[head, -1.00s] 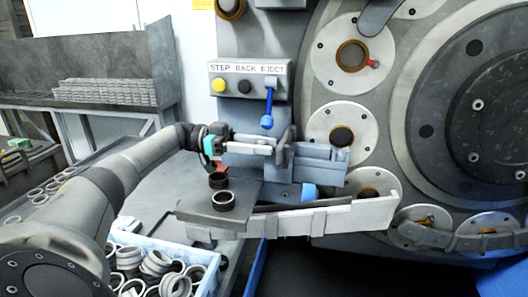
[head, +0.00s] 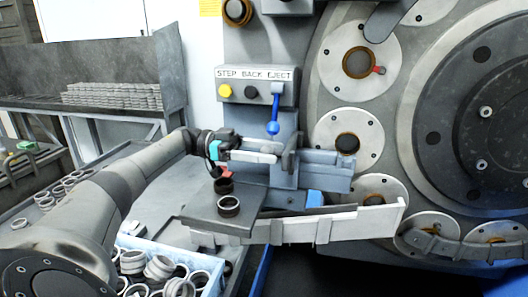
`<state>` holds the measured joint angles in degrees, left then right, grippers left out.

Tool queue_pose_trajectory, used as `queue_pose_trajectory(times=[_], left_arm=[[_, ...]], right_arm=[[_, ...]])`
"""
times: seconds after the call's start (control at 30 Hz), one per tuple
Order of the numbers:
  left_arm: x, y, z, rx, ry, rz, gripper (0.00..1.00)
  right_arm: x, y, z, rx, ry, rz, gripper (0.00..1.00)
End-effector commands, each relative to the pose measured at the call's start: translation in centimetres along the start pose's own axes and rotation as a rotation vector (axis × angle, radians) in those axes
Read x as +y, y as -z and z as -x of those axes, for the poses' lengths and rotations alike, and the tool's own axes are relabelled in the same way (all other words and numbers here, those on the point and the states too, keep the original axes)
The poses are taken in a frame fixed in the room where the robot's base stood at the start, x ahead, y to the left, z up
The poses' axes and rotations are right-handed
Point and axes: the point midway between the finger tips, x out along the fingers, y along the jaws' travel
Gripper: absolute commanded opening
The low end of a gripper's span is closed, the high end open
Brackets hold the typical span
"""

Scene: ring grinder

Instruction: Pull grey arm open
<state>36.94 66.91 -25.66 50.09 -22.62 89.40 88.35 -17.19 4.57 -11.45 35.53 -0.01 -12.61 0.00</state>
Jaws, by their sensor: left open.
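The grey arm (head: 325,172) is a blocky grey bar on the front of the machine, right of centre in the head view. My left gripper (head: 278,152) reaches in from the left, with its pale fingers pointing right at the left end of the grey arm. The fingers are open. The fingertips are at or very close to that end, and I cannot tell whether they touch it or have part of it between them. My right gripper is not in view.
A grey plate (head: 200,210) below my gripper holds dark rings (head: 229,207). A pale guide rail (head: 355,222) runs right from it. A blue lever (head: 273,127) hangs above under the button panel (head: 262,92). A blue bin (head: 210,265) of rings stands at the lower left.

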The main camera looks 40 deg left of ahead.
Motion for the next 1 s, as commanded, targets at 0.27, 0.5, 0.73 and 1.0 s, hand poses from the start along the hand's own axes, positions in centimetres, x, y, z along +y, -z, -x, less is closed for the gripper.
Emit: queue_pose_trajectory(times=[0.27, 0.5, 0.73, 1.0], left_arm=[[-0.1, 0.0, 2.1, 0.000, 0.005, -0.001, 0.69], [-0.1, 0.0, 4.8, 0.002, 0.004, -0.002, 0.69], [-0.1, -0.1, 6.4, 0.000, 0.002, -0.004, 0.69], [0.0, -0.1, 7.3, 0.000, -0.001, 0.000, 0.69]], right_arm=[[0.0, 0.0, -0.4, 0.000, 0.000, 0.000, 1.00], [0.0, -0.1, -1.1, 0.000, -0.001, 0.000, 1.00], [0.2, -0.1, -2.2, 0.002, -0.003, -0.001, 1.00], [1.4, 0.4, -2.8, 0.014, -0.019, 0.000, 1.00]])
